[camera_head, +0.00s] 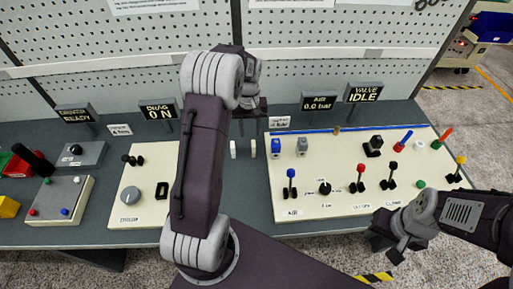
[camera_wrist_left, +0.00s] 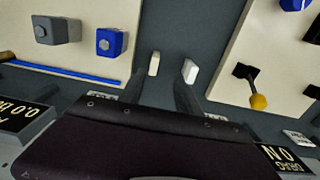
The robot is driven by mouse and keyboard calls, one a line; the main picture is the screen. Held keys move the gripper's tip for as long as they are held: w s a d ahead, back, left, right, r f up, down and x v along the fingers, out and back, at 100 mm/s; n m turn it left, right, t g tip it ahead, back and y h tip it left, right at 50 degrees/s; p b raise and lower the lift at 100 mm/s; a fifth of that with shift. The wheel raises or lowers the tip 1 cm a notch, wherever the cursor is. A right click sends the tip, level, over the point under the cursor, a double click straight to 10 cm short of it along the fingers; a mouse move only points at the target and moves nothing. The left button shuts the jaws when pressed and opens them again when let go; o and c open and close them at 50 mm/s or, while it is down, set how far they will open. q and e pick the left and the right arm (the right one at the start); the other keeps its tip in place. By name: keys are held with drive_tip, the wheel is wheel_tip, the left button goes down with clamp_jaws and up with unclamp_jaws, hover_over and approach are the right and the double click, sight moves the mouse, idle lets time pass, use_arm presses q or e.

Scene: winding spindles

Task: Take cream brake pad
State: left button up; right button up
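The right panel (camera_head: 330,206) carries several levers and blue and grey blocks. The left panel (camera_head: 131,196) has a knob and a switch, partly behind my left arm. Signs and a perforated wall (camera_head: 310,50) stand behind.

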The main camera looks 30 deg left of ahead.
sight(253, 143)
use_arm(q)
drive_tip(key=f, duration=0.3)
drive_tip(key=shift+w+d+f, duration=0.1)
drive_tip(key=shift+d+f, duration=0.15)
drive_tip(key=shift+w+d+f, duration=0.15)
drive_tip(key=shift+f, duration=0.05)
wheel_tip(253, 143, down, 4)
drive_tip(key=shift+f+p, duration=0.15)
drive_tip(key=shift+p, duration=0.65)
drive_tip(key=shift+w+f, duration=0.15)
drive_tip(key=shift+f, duration=0.2)
drive_tip(key=shift+w+d+f, duration=0.1)
drive_tip(key=shift+d, duration=0.05)
clamp_jaws()
